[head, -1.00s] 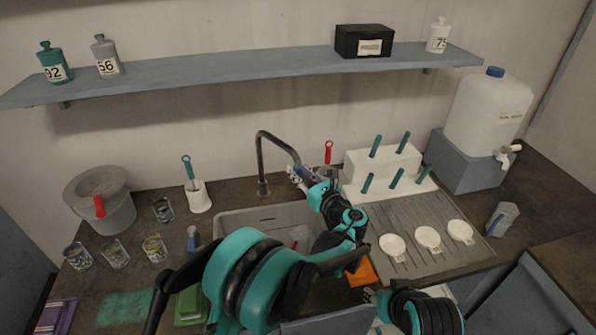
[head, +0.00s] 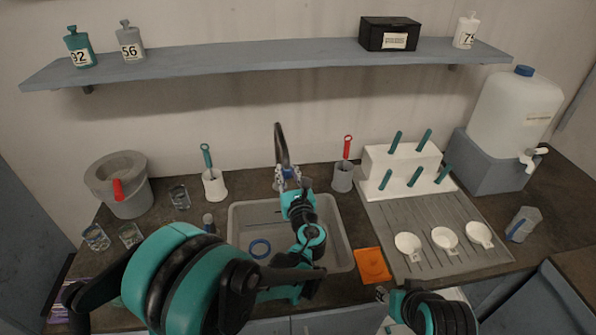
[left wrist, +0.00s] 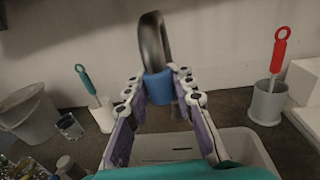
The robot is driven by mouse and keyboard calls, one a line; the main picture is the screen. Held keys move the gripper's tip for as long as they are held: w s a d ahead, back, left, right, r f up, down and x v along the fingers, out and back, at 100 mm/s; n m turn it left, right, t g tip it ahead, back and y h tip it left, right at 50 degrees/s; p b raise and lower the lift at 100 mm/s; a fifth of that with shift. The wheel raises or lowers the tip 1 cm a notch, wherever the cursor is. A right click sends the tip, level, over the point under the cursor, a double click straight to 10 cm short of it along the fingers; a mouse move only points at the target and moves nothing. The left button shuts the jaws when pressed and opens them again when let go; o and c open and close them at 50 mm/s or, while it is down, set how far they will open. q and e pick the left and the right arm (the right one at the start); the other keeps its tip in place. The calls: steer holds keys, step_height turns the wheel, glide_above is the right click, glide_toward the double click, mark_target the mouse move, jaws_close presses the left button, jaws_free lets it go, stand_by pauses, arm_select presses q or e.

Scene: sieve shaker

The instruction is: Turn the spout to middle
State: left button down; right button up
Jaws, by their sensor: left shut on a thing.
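The grey curved spout (head: 281,145) rises behind the sink (head: 236,225) and points forward, towards the sink's middle. My left gripper (head: 288,174) is at the spout's lower end. In the left wrist view, the spout (left wrist: 152,40) ends in a blue tip (left wrist: 158,87), and my left gripper's fingers (left wrist: 158,82) are on both sides of it, shut on it. The spout's base is hidden behind the gripper in the head view. My right gripper (head: 383,294) shows only slightly at the bottom, and its jaws are unclear.
A white holder with a teal-handled brush (head: 213,186) stands left of the spout; a grey holder with a red-handled brush (head: 343,178) stands right. A drying rack (head: 385,210) is right of the sink. A shelf (head: 250,62) runs above.

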arm_select(q)
steer(key=shift+s+a, duration=0.15)
steer(key=shift+a, duration=0.4)
steer(key=shift+f, duration=0.1)
steer(key=c, duration=1.3)
jaws_free()
steer(key=shift+s, duration=0.1)
steer(key=v, duration=1.2)
steer(key=shift+a, duration=0.1)
